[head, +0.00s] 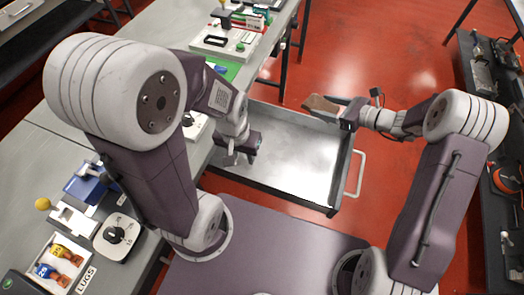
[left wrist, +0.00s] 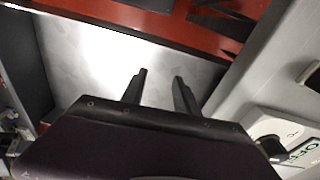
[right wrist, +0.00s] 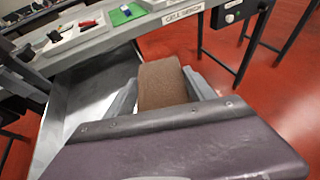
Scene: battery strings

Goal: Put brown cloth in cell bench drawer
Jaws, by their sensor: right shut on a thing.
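The brown cloth (head: 320,104) is a flat brown strip held above the far edge of the open drawer. My right gripper (head: 338,111) is shut on it; in the right wrist view the cloth (right wrist: 162,84) sticks out between the fingers. The cell bench drawer (head: 305,160) is pulled out, with a bare grey metal floor. Its floor also shows in the left wrist view (left wrist: 90,55). My left gripper (head: 240,154) is at the drawer's bench side; its two fingers stand apart and empty in the left wrist view (left wrist: 160,85).
The drawer's handle (head: 357,175) faces right. The grey bench (head: 150,40) runs along the left, with a green mat (right wrist: 126,14) and devices on it; its front label reads cell bench (right wrist: 183,13). A dark rack (head: 485,100) stands at the right. Red floor between is clear.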

